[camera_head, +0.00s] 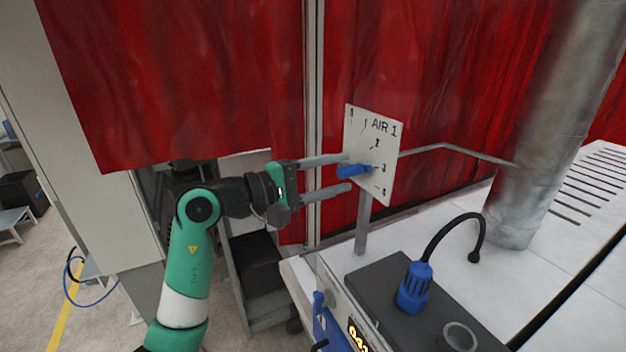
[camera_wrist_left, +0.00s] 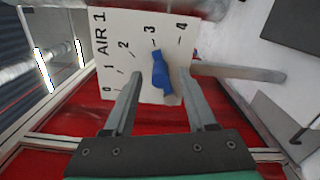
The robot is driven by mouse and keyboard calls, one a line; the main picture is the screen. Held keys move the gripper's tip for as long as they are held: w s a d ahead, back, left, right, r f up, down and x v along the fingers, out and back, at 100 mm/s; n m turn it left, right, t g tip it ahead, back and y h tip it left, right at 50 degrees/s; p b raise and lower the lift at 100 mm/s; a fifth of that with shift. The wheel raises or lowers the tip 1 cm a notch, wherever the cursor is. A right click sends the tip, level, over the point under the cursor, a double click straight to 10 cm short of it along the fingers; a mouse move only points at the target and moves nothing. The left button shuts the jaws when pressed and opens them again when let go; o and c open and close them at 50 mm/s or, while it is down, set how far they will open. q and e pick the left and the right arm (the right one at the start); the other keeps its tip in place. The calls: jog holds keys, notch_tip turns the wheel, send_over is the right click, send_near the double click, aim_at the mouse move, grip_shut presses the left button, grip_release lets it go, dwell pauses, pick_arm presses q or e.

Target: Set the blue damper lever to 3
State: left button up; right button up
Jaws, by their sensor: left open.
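The blue damper lever (camera_head: 352,171) sits on the front of the white AIR 1 plate (camera_head: 360,124), which is numbered 0 to 4. In the left wrist view the lever (camera_wrist_left: 161,72) points at about the mark for 3 on the plate (camera_wrist_left: 115,60). My left gripper (camera_head: 347,172) is open, with its fingertips close to the plate. Its two fingers (camera_wrist_left: 158,77) stand on either side of the lever, with a visible gap to each side. My right gripper is in neither view.
A grey post (camera_head: 362,225) carries the plate, and a thin rod (camera_head: 445,147) runs from it to a large metal duct (camera_head: 525,180). A dark box (camera_head: 385,285) with a blue connector (camera_head: 414,287) and black cable stands below. Red curtains (camera_head: 430,70) hang behind.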

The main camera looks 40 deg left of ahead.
pick_arm(q)
jog(key=b+v, duration=0.2)
jog(key=v, duration=0.8)
jog(key=shift+s, duration=0.25)
